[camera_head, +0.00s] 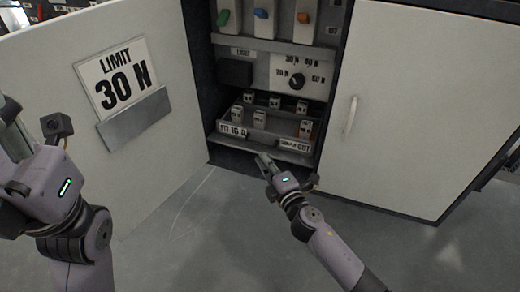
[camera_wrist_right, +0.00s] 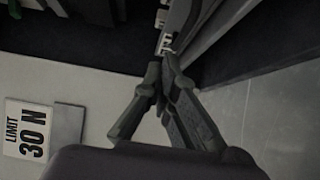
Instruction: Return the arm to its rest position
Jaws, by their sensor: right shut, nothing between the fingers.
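My right gripper (camera_head: 264,160) is in front of the lower edge of the open cabinet's drawer, near the middle of the head view. Its fingers are shut and hold nothing. In the right wrist view its fingertips (camera_wrist_right: 168,62) meet close to the drawer's front. My left arm (camera_head: 50,190) stands at the left side of the head view, in front of the white panel. Its gripper (camera_head: 12,125) is partly cut off by the left edge, and its fingers cannot be made out.
The cabinet drawer (camera_head: 270,143) holds several small pale blocks and carries labels. Above it are a dial (camera_head: 297,81) and coloured parts. The left door (camera_head: 155,60) bears a "LIMIT 30 N" card (camera_head: 118,78). A right door (camera_head: 430,100) has a handle (camera_head: 350,115). Grey floor (camera_head: 200,250) is clear.

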